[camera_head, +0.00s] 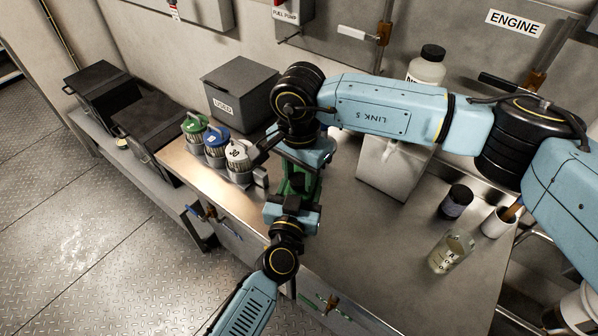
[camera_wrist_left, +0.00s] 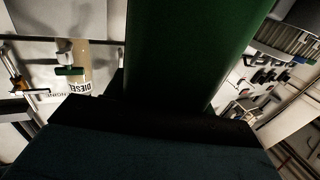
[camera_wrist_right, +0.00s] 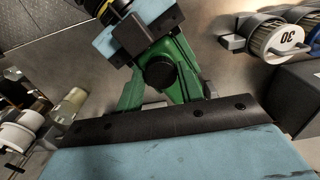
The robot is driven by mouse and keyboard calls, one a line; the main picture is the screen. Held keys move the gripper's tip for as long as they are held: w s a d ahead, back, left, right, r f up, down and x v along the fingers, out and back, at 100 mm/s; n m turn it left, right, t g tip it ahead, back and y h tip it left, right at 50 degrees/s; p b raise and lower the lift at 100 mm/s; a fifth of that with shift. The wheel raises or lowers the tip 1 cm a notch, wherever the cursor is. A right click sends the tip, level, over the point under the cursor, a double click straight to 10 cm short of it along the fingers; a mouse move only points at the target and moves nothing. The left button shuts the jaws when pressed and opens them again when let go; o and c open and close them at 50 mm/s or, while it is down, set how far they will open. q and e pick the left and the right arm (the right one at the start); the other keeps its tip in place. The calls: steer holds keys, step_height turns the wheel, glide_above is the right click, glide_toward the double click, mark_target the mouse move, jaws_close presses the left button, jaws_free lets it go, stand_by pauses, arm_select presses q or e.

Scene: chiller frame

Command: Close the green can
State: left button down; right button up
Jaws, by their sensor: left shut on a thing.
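The green can (camera_head: 297,184) stands over the workbench between my two grippers, mostly hidden by them in the head view. My left gripper (camera_head: 291,213) is shut on it from the near side. The can's green wall fills the upper middle of the left wrist view (camera_wrist_left: 190,50). In the right wrist view the green can (camera_wrist_right: 178,78) shows its top, with a round black cap (camera_wrist_right: 160,72) on it or directly above its opening; I cannot tell how tightly it sits. My right gripper (camera_head: 303,158) is directly above the can, pointing down; its fingertips are hidden.
Containers with green, blue and white tops (camera_head: 238,158) stand left of the can. A grey box (camera_head: 240,92) is behind them. A pale canister (camera_head: 392,172), a dark jar (camera_head: 456,202), a glass jar (camera_head: 450,250) and a white cup (camera_head: 497,222) stand to the right.

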steer(key=o, duration=0.4)
step_height(320, 180, up, 12)
stand_by(0.5)
arm_select(q)
steer(key=shift+c, duration=2.2)
jaws_free()
